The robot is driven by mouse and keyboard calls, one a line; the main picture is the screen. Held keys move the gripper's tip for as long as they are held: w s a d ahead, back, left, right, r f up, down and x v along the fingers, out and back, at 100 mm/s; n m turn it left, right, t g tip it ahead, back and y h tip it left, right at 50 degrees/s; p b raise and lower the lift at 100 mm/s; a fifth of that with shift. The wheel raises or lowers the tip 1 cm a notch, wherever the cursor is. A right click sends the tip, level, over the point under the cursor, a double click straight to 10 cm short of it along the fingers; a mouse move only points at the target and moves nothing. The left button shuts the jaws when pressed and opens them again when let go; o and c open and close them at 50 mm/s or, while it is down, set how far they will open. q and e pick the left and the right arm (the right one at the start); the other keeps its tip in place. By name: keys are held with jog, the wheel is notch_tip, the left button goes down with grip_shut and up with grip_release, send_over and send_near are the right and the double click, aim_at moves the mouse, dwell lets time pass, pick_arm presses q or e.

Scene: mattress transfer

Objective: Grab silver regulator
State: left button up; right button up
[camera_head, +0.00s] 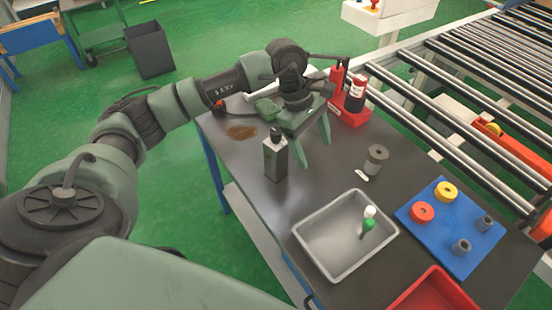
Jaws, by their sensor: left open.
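Two small grey, silver-like cylindrical pieces, perhaps regulators, stand on a blue mat (428,221) at the right of the table: the nearer grey piece (460,247) and the farther grey piece (484,223). A red round piece (422,212) and a yellow round piece (446,191) share the mat. My left gripper (311,142) points down over the back left of the table. Its two fingers are apart with nothing visible between them. It is well to the left of the mat. My right gripper is not in view.
A dark bottle (275,157) stands close to the left gripper. A grey spool-like cylinder (376,159), a grey tray (306,238) holding a green-and-white bottle (368,222), a red tray (432,294) and a red holder (350,114) are on the table. A roller conveyor (460,101) runs behind.

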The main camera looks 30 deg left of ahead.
aim_at(276, 143)
pick_arm(q)
jog(key=a+y, duration=0.1)
jog(key=a, duration=0.2)
jog(key=a+r+y, duration=0.1)
jog(key=a, duration=0.2)
jog(key=a+y, duration=0.1)
jog(key=a, duration=0.3)
jog(key=shift+a+r+g+y, duration=0.1)
jog(key=shift+r+g+y, duration=0.2)
jog(key=shift+r+y, duration=0.1)
jog(key=shift+s+a+f, duration=0.1)
jog(key=shift+a+f, duration=0.15)
jog(key=f+p, duration=0.1)
jog(key=f, duration=0.2)
jog(key=f+p, duration=0.2)
jog(key=f, duration=0.1)
jog(key=shift+w+a+f, duration=0.15)
jog(key=shift+w+f, duration=0.05)
jog(key=shift+f, duration=0.4)
jog(key=c, duration=1.6)
jog(key=shift+w+r, duration=0.1)
grip_shut()
